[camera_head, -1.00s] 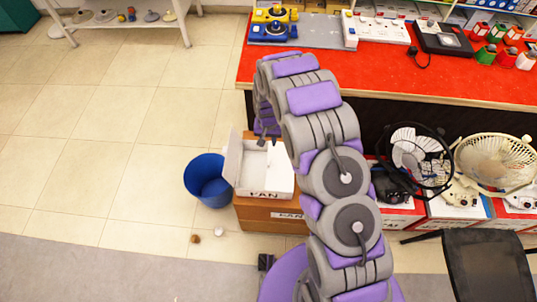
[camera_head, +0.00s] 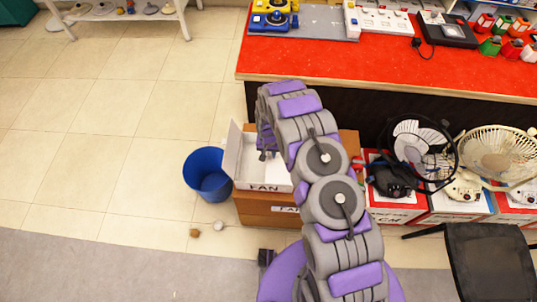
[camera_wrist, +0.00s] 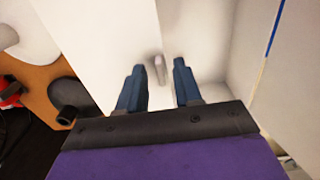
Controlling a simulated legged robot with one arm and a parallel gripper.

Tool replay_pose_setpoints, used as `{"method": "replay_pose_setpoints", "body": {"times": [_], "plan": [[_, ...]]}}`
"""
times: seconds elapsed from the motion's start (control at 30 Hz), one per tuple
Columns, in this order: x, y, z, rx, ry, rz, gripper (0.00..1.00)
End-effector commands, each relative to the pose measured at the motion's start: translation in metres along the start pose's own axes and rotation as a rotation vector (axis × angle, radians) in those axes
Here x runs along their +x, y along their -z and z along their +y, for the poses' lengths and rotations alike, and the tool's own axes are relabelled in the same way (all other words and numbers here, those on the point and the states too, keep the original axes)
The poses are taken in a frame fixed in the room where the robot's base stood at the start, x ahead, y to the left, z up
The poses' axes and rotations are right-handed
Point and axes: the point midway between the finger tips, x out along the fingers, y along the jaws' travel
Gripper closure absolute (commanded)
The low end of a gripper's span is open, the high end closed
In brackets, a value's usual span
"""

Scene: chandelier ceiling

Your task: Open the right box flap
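A white box marked FAN (camera_head: 265,186) sits in the head view, with its left flap (camera_head: 232,150) standing up and tilted outward. The right finger is over the box's pale interior (camera_wrist: 200,35). A small pale piece shows between the fingertips; contact cannot be told.
The white box rests on a brown carton (camera_head: 262,209). A blue bucket (camera_head: 208,176) stands close at its left. A red-topped table (camera_head: 330,62) is behind.

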Motion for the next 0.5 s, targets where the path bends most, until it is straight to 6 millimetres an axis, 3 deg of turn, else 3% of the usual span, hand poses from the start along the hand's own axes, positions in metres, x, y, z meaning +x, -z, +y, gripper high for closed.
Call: {"method": "replay_pose_setpoints", "body": {"times": [0.4, 0.5], "plan": [[0.0078, 0.0001, 0.0000, 0.000, 0.000, 0.000, 0.66], [0.0078, 0.0001, 0.0000, 0.000, 0.000, 0.000, 0.75]]}}
